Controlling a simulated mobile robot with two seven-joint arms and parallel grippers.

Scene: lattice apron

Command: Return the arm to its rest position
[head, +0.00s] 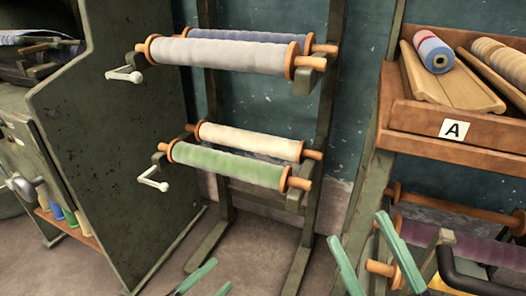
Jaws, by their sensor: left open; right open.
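My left gripper (220,273) shows only as two green fingertips at the bottom edge, left of centre. They are apart with nothing between them. My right gripper (357,227) is at the bottom, right of centre, with two green fingers pointing up and spread wide. It is open and empty, and appears in front of the lower right rack post. The rest of both arms is mostly out of view or cut off by the frame.
A rack holds a grey-white roll (215,55) above a green roll (228,165), with white cranks (125,75) sticking out left. A dark green cabinet (110,130) stands left. A wooden shelf marked A (453,130) and a purple roll (455,240) are right. Floor (245,240) shows between.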

